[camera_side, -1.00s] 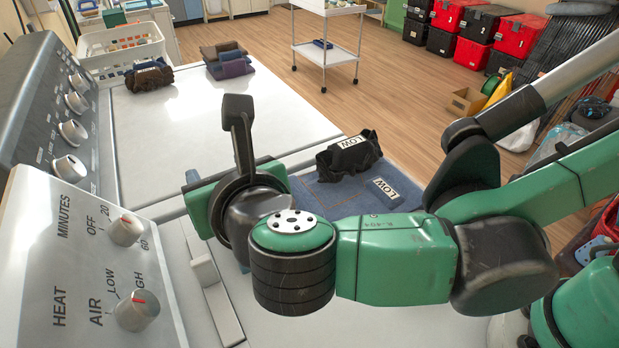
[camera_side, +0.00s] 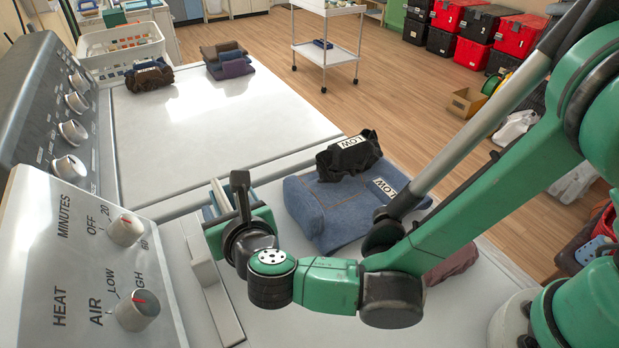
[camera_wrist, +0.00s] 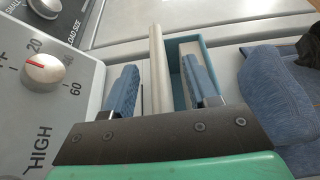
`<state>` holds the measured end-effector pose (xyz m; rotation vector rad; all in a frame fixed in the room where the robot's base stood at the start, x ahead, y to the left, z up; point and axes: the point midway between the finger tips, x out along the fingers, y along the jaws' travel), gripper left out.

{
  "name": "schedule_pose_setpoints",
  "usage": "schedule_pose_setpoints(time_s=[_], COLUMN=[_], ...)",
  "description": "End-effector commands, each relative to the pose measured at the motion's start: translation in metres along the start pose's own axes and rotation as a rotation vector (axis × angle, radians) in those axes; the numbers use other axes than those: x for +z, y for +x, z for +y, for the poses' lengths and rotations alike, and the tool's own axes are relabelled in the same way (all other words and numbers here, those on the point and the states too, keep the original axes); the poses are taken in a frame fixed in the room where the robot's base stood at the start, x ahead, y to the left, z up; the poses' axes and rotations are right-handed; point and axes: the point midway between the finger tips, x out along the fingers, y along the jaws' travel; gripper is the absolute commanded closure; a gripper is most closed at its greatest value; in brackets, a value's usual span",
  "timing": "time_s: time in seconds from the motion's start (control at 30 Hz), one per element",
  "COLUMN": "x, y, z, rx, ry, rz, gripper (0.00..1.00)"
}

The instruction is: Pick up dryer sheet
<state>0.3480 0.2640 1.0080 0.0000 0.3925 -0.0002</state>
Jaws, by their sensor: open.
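My gripper (camera_side: 228,212) is low over the near machine top, beside the control panel. In the wrist view its two blue pads (camera_wrist: 158,68) stand apart. A long pale upright strip (camera_wrist: 157,50) shows between them, with a teal-edged open box (camera_wrist: 205,52) just right of it, partly behind the right finger. I cannot tell for sure whether the strip is the dryer sheet or part of the box or machine. In the side view the box (camera_side: 219,190) shows only in part behind my gripper.
Folded blue jeans (camera_side: 325,215) lie right of my gripper, with a black folded garment (camera_side: 347,158) on them. A dark red cloth (camera_side: 455,263) is partly behind my arm. The dial panel (camera_side: 85,240) rises at left. The far white top (camera_side: 225,115) is mostly clear.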

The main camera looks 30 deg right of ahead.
Motion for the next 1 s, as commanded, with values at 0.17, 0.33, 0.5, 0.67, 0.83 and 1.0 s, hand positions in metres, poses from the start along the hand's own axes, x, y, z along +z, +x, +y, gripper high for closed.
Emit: schedule_pose_setpoints(time_s=[0.17, 0.33, 0.5, 0.67, 0.83, 1.0], x=[0.0, 0.0001, 0.0001, 0.0001, 0.0011, 0.0087], y=[0.0016, 0.0014, 0.0013, 0.0013, 0.0009, -0.0021], z=[0.0001, 0.0001, 0.0002, 0.0002, 0.0002, 0.0004], rx=[0.001, 0.001, 0.001, 0.001, 0.001, 0.001], ry=[0.0, 0.0, 0.0, 0.0, 0.0, 0.0], rz=[0.0, 0.0, 0.0, 0.0, 0.0, 0.0], gripper=[0.47, 0.73, 1.0, 1.0, 1.0, 1.0])
